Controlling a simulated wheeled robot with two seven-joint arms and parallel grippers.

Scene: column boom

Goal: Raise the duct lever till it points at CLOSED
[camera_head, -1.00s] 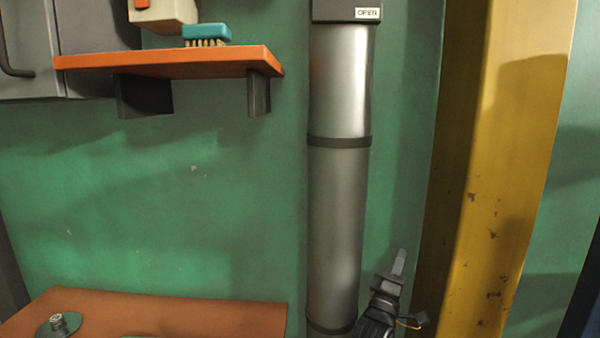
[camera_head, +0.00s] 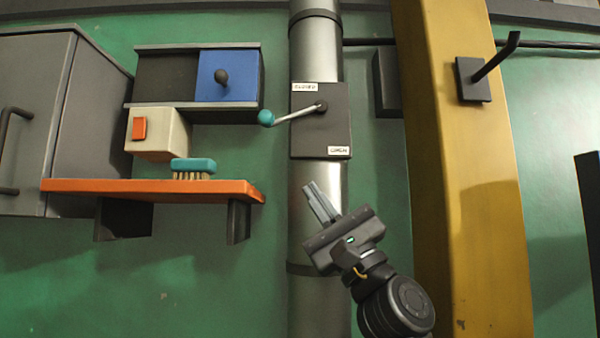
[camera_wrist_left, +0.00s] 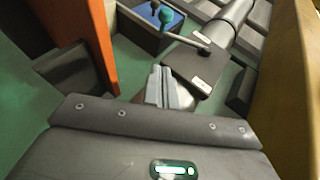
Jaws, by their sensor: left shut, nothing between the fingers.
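The duct lever (camera_head: 296,113) is a thin metal rod with a teal ball knob (camera_head: 266,118). It pivots on a dark plate (camera_head: 322,130) on the grey duct (camera_head: 316,186). The rod points left and slightly down, a little below the CLOSED label (camera_head: 306,87); the OPEN label (camera_head: 339,151) is at the plate's lower right. My left gripper (camera_head: 318,203) is shut and empty, below the plate in front of the duct. In the left wrist view the knob (camera_wrist_left: 166,19) and plate (camera_wrist_left: 195,66) lie beyond the fingertips (camera_wrist_left: 160,84), apart from them. My right gripper is out of view.
An orange shelf (camera_head: 150,188) with a teal brush (camera_head: 193,167) juts out left of the duct. A blue-fronted box (camera_head: 228,76) and cream switch box (camera_head: 158,134) are above it. A yellow column (camera_head: 460,180) stands right of the duct.

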